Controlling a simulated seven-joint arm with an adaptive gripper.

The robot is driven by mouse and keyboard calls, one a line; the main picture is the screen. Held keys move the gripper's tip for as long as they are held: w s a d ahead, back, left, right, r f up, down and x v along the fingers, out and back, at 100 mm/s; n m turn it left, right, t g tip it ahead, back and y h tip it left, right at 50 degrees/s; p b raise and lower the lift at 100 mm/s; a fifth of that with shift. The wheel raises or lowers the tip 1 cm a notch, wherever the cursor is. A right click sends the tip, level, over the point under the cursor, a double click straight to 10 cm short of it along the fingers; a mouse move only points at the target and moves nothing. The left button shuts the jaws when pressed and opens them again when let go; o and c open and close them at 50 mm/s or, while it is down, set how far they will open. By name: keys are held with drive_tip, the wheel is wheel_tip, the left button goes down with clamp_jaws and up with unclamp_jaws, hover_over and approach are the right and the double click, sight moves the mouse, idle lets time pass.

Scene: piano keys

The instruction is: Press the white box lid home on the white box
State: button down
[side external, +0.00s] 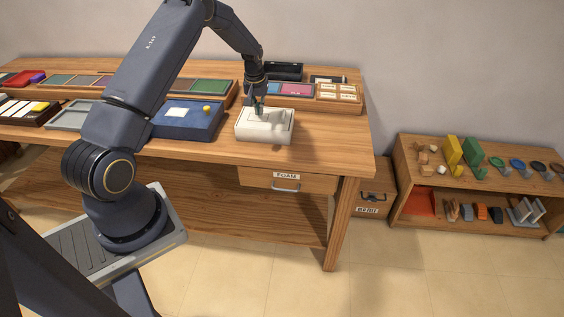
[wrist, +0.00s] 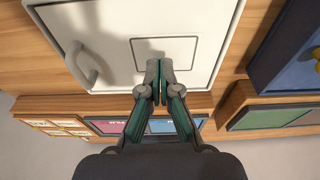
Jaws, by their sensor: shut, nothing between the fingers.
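The white box (side external: 263,132) stands on the wooden table near its right end. The white box lid (side external: 278,117) lies on top of it; in the wrist view the lid (wrist: 115,30) shows a raised handle (wrist: 82,66) at the left and an outlined square at the right. My gripper (side external: 258,112) is over the lid, pointing down, with its fingers shut and empty. In the wrist view my gripper (wrist: 160,98) has its fingertips by the lower edge of the outlined square. I cannot tell whether the fingertips touch the lid, or whether it is fully seated.
A blue tray (side external: 188,121) with a yellow knob stands left of the box. A wooden rack with coloured panels and labelled cards (side external: 338,92) lies behind it. Bare table (side external: 335,135) is free to the right. A low shelf (side external: 470,180) stands farther right.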

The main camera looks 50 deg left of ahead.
sight(259, 118)
wheel_tip(259, 118, up, 6)
idle(0.6)
drive_tip(key=shift+r, duration=0.1)
